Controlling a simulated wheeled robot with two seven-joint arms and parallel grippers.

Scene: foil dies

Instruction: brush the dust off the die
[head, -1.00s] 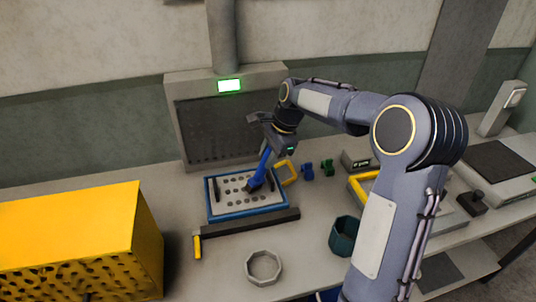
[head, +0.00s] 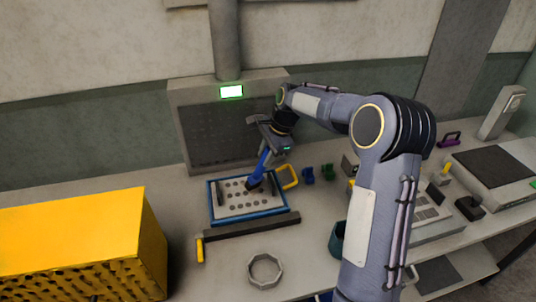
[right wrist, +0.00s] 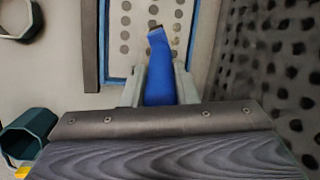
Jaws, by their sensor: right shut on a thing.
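The die (head: 232,208) is a pale plate with several dark round spots, inside a blue frame on the bench. It also shows in the right wrist view (right wrist: 118,62), partly hidden by the brush. My right gripper (head: 268,150) is above the die's right half, shut on a blue-handled brush (head: 261,167). The brush tilts down and its dark bristle end is at the die's surface; I cannot tell whether it touches. In the right wrist view the brush (right wrist: 160,75) sits between the two fingers (right wrist: 160,88). My left gripper is not in view.
A grey perforated panel (head: 230,130) with a lit green-edged display stands right behind the die. A grey ring (head: 265,271), teal cup (head: 337,240) and yellow perforated box (head: 80,240) stand nearer. A yellow loop (head: 288,177) is to the right.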

